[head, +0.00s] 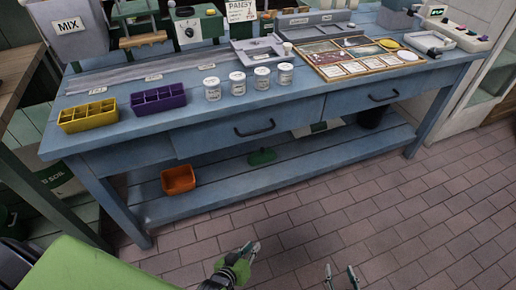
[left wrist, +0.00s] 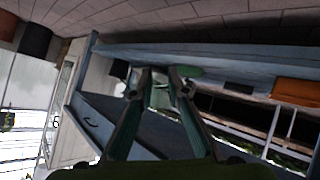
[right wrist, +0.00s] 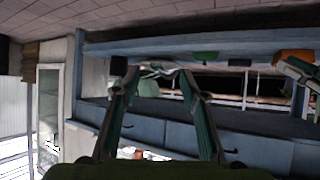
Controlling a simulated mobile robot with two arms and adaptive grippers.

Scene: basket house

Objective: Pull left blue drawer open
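The left blue drawer (head: 225,135) is closed, flush in the front of the blue workbench, with a dark bar handle (head: 254,129). A similar right drawer (head: 360,102) is also closed. My left gripper (head: 250,250) is low in front of the bench, below the left drawer's handle in the head view, apart from it; its fingers stand a little apart, with nothing held, in the left wrist view (left wrist: 159,72). My right gripper (head: 341,273) is open and empty further right, also away from the bench; its spread fingers show in the right wrist view (right wrist: 157,72).
The lower shelf (head: 225,188) holds an orange bin (head: 178,180) and a green object (head: 262,156). White jars (head: 237,84), a yellow tray (head: 88,115) and a purple tray (head: 158,98) stand on the benchtop. The brick floor (head: 400,205) before the bench is clear.

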